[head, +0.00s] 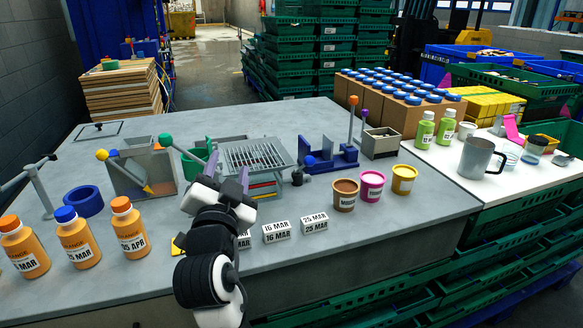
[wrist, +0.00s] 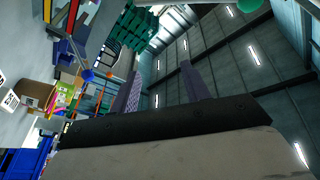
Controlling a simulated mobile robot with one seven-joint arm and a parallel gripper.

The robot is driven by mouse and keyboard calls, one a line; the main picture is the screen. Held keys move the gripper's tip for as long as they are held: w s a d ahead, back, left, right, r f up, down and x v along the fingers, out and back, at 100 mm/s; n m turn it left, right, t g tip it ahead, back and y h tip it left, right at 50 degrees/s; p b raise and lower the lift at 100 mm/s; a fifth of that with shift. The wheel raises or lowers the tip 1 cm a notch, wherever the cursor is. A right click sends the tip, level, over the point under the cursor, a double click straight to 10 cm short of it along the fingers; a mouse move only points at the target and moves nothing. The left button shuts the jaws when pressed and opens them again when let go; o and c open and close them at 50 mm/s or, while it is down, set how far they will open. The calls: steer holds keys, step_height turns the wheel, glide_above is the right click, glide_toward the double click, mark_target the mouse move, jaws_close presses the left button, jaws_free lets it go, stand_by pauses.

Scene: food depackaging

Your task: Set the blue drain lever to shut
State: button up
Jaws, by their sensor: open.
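A blue ball knob (head: 309,160), which looks like the end of the drain lever, sits low at the left end of a blue fixture (head: 335,159), right of a metal grate (head: 258,154). Its arm is too small to make out, so I cannot tell its setting. A blue ball also shows in the wrist view (wrist: 88,76), left of my fingers. My gripper (head: 227,168) is open and empty, with its purple fingers pointing up in front of the grate, left of the blue knob and apart from it. The fingers also show in the wrist view (wrist: 160,70).
A clear box (head: 142,172) with yellow- and green-knobbed levers stands left. Orange bottles (head: 130,230), white date blocks (head: 277,232) and several cups (head: 345,195) line the front. Bare bench lies at the front right.

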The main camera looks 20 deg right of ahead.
mark_target(308, 164)
steer(key=s+d+f+m+g+h, duration=0.2)
steer(key=d+f+m+g+h, duration=0.3)
steer(key=d, duration=0.7)
steer(key=shift+m+y, duration=0.3)
steer(key=shift+m, duration=0.1)
steer(key=x, duration=0.4)
steer(key=p+x, duration=0.1)
steer(key=x, duration=0.8)
steer(key=shift+w+f+p, duration=0.35)
steer(key=shift+w, duration=0.2)
jaws_close()
